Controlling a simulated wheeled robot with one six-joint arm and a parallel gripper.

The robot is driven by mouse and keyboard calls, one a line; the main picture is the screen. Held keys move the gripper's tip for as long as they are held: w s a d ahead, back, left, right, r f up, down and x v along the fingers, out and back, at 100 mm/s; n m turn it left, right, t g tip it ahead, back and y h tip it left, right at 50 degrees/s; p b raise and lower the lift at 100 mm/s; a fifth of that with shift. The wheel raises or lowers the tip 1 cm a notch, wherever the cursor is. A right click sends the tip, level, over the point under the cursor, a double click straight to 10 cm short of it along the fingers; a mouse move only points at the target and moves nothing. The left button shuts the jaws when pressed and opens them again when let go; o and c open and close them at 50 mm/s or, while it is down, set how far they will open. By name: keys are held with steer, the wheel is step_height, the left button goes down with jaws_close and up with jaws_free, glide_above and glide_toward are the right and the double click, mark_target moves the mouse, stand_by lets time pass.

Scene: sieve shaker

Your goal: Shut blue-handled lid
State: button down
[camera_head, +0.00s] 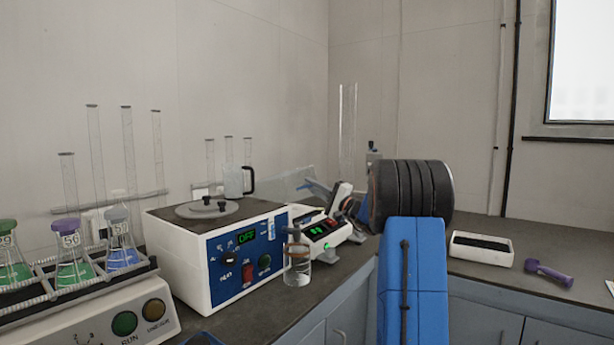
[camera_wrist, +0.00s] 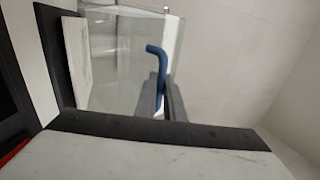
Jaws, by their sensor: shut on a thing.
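The clear lid (camera_wrist: 112,60) fills the upper left of the wrist view, and its bent blue handle (camera_wrist: 157,60) stands at its right side. My gripper (camera_wrist: 163,98) has its two grey fingers closed around the lower part of the blue handle. In the head view the clear lid (camera_head: 284,186) shows as a tilted pane behind the large white box. It is raised above the small white instrument (camera_head: 324,227) with a green display. My gripper's wrist hides part of the instrument and lid there, and the exact grip is too small to tell.
A white box with a blue panel (camera_head: 240,255) and a clear bottle (camera_head: 297,262) stand in front of the instrument. A flask shaker (camera_head: 110,310) is at left. A white tray (camera_head: 481,249) and purple object (camera_head: 548,273) lie at right, with bare counter around them.

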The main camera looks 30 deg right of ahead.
mark_target(307, 196)
steer(key=shift+s+d+f, duration=0.15)
steer(key=shift+s+f, duration=0.2)
steer(key=shift+f, duration=0.65)
steer(key=shift+s+d+f, duration=0.2)
steer(key=shift+s+f, duration=0.1)
steer(key=shift+f, duration=0.7)
steer(key=shift+s+d+f, duration=0.15)
steer(key=shift+s+f, duration=0.2)
steer(key=shift+f, duration=0.65)
steer(key=shift+s, duration=0.1)
steer(key=c, duration=2.2)
jaws_free()
steer(key=shift+o, duration=0.4)
steer(key=shift+r, duration=0.1)
steer(key=shift+s, duration=0.1)
steer(key=v, duration=1.7)
steer(key=shift+s, duration=0.25)
steer(key=shift+r, duration=0.15)
